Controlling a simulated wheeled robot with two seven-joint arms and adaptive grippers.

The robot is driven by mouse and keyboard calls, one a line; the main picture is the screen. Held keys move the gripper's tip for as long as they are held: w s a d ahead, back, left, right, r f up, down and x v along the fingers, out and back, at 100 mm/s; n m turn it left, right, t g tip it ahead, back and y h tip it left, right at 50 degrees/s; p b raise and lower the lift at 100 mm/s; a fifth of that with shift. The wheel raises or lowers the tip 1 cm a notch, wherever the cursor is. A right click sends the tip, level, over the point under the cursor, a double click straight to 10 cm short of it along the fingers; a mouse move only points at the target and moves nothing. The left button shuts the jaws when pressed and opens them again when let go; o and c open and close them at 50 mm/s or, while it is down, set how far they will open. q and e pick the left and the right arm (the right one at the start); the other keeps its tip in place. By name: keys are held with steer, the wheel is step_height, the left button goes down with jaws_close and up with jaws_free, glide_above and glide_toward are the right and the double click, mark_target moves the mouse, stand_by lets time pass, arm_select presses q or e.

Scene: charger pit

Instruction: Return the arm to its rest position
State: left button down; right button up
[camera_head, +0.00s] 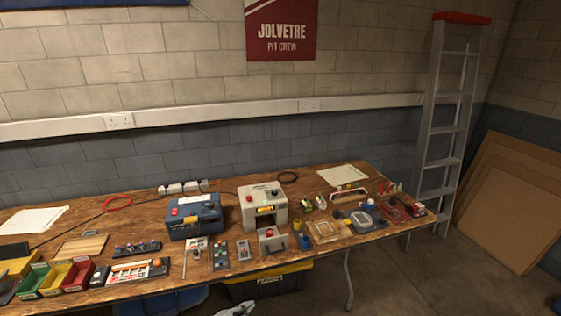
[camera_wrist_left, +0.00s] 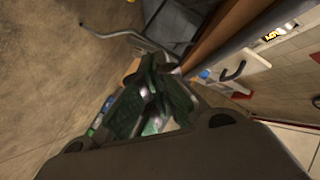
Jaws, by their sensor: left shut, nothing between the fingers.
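My left gripper (camera_head: 236,309) shows only as a small grey part at the bottom edge of the head view, in front of the table's front edge and below the tabletop. In the left wrist view its dark green fingers (camera_wrist_left: 155,100) are together with nothing between them. The wooden table edge (camera_wrist_left: 225,35) runs past them to the right, apart from the fingers as far as I can tell. My right gripper is in neither view.
The wooden table (camera_head: 75,222) carries a blue box (camera_head: 195,217), a beige charger-like box (camera_head: 262,203), coloured bins (camera_head: 55,278) and many small parts. A black crate with a yellow lid (camera_head: 268,283) stands underneath.

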arm_select(q)
steer(key=s+a+f+n+g+y, duration=0.2)
steer(key=s+a+f+n+y, duration=0.3)
steer(key=s+f, duration=0.6)
steer(key=s+a+f+n+g+y, duration=0.2)
steer(key=s+a+f+n, duration=0.3)
steer(key=s+f, duration=0.65)
steer(key=s+a+f+n+g+y, duration=0.1)
steer(key=s+f+n+g, duration=0.1)
steer(key=s, duration=1.2)
steer(key=s+a+f+n+g+y, duration=0.1)
steer(key=s+f+g, duration=0.3)
steer(key=s, duration=1)
step_height(320, 180, down, 4)
steer(key=shift+s+a+r+n+g, duration=0.3)
steer(key=shift+a+n, duration=0.25)
steer(key=shift+n, duration=0.15)
steer(key=shift+w+f, duration=0.1)
